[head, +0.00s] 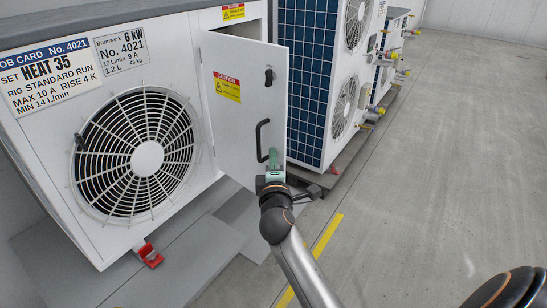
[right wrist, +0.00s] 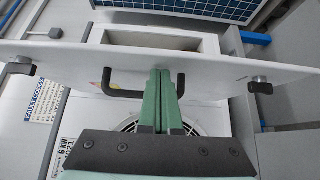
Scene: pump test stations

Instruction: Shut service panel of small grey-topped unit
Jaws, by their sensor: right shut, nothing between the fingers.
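The small grey-topped unit (head: 60,150) stands at the left of the head view, with a round fan grille on its front. Its white service panel (head: 238,125) stands open, swung out from the body, with a gap visible above it. The panel bears a yellow caution label, a black latch knob (head: 268,77) and a black bar handle (head: 262,140). My right gripper (head: 273,158) is shut and empty at the handle's lower end. In the right wrist view its green fingers (right wrist: 162,95) overlap the handle (right wrist: 125,93); contact is unclear. My left gripper is out of view.
A taller unit with a blue grid side (head: 306,85) and fans stands just behind the panel. Further units line up beyond it. A red foot clamp (head: 148,256) sits at the small unit's base. The grey floor (head: 440,150) to the right is clear.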

